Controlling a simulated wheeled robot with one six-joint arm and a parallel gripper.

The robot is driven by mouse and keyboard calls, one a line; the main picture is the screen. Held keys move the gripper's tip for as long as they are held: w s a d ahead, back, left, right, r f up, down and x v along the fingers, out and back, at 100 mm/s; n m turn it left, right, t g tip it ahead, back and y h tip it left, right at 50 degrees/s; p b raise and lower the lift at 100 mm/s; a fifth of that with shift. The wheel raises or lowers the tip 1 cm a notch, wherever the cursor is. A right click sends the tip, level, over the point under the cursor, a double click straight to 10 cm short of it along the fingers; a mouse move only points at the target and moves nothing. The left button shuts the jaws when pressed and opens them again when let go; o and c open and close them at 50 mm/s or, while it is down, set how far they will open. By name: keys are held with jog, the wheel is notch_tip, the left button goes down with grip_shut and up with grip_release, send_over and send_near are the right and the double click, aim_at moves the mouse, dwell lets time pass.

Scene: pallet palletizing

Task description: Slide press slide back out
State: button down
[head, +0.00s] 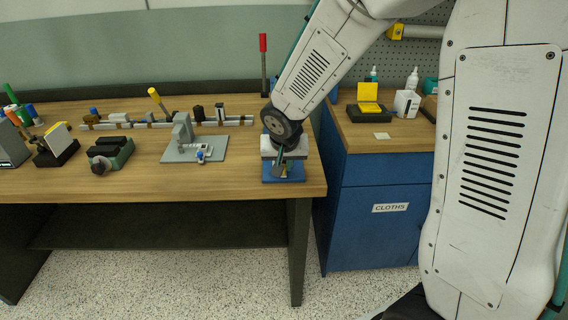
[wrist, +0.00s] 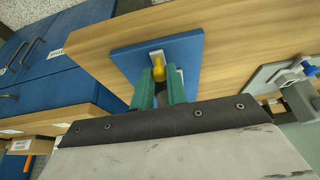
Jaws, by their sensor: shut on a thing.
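The press stands at the right end of the wooden bench, with a blue base plate (head: 284,176) that also shows in the wrist view (wrist: 191,48). A lever with a red grip (head: 263,45) rises behind my arm there. A small yellow knob (wrist: 158,72) with a pale piece beside it, which looks like the slide's handle, sits over the blue plate. My gripper (head: 283,168) points down at the press. In the wrist view its green fingers (wrist: 159,77) are shut on the yellow knob. My arm and gripper hide most of the press body.
A grey fixture plate (head: 222,148) with an upright block lies left of the press. A vise (head: 109,152) and a rail (head: 150,125) with several blocks are farther left and back. A blue cabinet (head: 380,215) stands right of the bench. The bench front is clear.

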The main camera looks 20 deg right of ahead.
jog(key=shift+s, duration=0.1)
jog(key=c, duration=1.4)
grip_release()
jog(key=shift+a+r, duration=0.1)
jog(key=v, duration=0.7)
jog(key=shift+s+r, duration=0.2)
jog(key=shift+r, duration=0.15)
